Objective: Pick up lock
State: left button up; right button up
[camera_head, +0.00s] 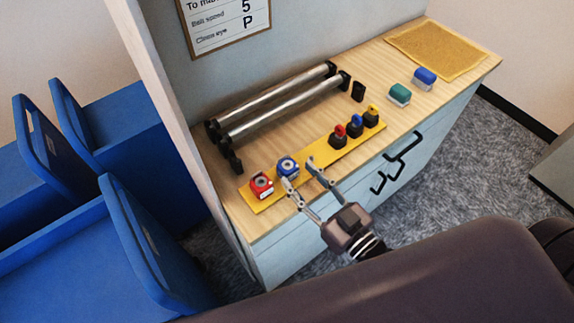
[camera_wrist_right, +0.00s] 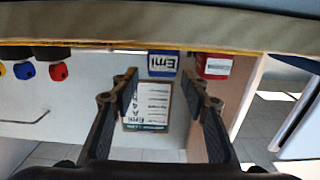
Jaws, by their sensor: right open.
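Two small lock-like blocks sit on the left end of a yellow board (camera_head: 330,160) on the wooden counter. One is red (camera_head: 261,185), the other blue (camera_head: 288,167) with a round pale top. My right gripper (camera_head: 298,172) is open at the counter's front edge, its fingertips close to the blue block. In the right wrist view, the blue block (camera_wrist_right: 163,64) shows between the open fingertips (camera_wrist_right: 160,80), and the red block (camera_wrist_right: 214,66) is just right of it. I see no grip on either block. My left gripper is not in view.
Several dark pieces with red, blue and yellow tops (camera_head: 355,127) stand farther right on the board. Two metal rollers (camera_head: 280,100) lie behind it. Green (camera_head: 400,95) and blue (camera_head: 424,77) blocks and a tan mat (camera_head: 437,49) are at the right. Blue bins (camera_head: 80,235) stand at left.

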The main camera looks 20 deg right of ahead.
aim_at(291, 169)
jog(key=x, duration=0.2)
jog(key=p+x, duration=0.1)
jog(key=shift+w+a+r, duration=0.25)
jog(key=shift+w+a, duration=0.05)
jog(key=shift+w, duration=0.05)
jog(key=shift+w+a+f+p, duration=0.15)
jog(key=shift+w+a+p, duration=0.15)
jog(key=shift+w, duration=0.35)
jog(key=c, duration=1)
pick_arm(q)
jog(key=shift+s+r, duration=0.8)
